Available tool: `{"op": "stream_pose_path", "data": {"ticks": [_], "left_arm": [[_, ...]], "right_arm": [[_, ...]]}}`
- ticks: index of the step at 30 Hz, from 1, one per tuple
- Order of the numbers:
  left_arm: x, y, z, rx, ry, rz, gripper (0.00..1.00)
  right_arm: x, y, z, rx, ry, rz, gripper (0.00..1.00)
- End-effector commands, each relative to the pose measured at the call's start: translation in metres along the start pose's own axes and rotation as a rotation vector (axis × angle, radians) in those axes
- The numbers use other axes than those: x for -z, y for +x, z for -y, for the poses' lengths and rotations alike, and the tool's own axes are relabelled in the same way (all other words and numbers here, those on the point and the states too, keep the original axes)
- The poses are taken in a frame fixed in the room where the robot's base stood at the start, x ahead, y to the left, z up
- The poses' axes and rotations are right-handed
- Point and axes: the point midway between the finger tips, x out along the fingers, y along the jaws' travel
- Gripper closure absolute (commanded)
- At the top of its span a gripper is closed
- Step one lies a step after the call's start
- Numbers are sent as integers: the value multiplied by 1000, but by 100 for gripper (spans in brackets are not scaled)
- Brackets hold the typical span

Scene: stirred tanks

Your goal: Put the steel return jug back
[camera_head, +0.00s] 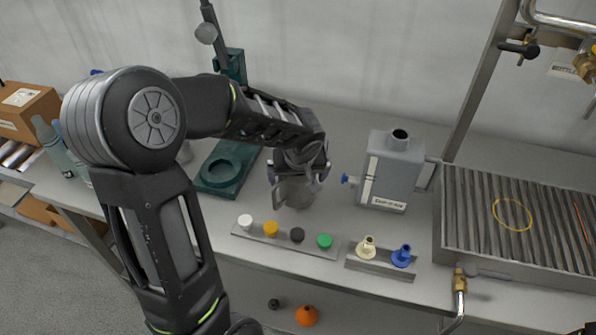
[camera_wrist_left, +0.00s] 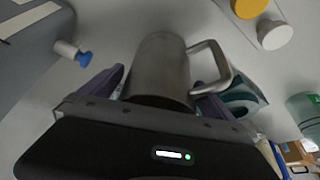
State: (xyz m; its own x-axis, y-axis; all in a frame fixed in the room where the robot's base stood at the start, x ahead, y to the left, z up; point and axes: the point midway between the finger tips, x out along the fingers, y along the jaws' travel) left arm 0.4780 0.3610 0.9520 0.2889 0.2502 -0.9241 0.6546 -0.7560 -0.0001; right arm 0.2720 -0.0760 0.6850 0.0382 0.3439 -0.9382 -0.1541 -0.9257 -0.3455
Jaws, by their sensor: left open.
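The steel jug (camera_head: 294,194) stands on the bench between the green stand and the grey can, partly hidden by my left gripper (camera_head: 298,176). In the left wrist view the jug (camera_wrist_left: 160,66) shows as a grey steel cylinder with a squared handle (camera_wrist_left: 212,66) on the right. My left gripper is open, with one finger on each side of the jug's body. I cannot tell whether the fingers touch it. My right gripper is not in view.
A grey can (camera_head: 393,172) with a blue tap stands right of the jug. A rail with several coloured caps (camera_head: 283,243) and a funnel holder (camera_head: 380,263) lie in front. A green stand base (camera_head: 226,168) is left. A ribbed drainer (camera_head: 515,228) fills the right.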

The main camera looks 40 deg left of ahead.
Motion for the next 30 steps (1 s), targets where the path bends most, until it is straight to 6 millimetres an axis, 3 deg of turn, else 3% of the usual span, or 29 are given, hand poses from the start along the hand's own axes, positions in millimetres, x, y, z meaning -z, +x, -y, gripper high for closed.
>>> {"op": "stream_pose_path", "data": {"ticks": [8,21,30], "left_arm": [[1,-29,-1,-4,-2,-4,0],[1,-112,0,-2,-1,-3,0],[0,-122,0,0,1,1,0]], "right_arm": [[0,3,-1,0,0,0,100],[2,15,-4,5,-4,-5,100],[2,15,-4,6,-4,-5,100]]}}
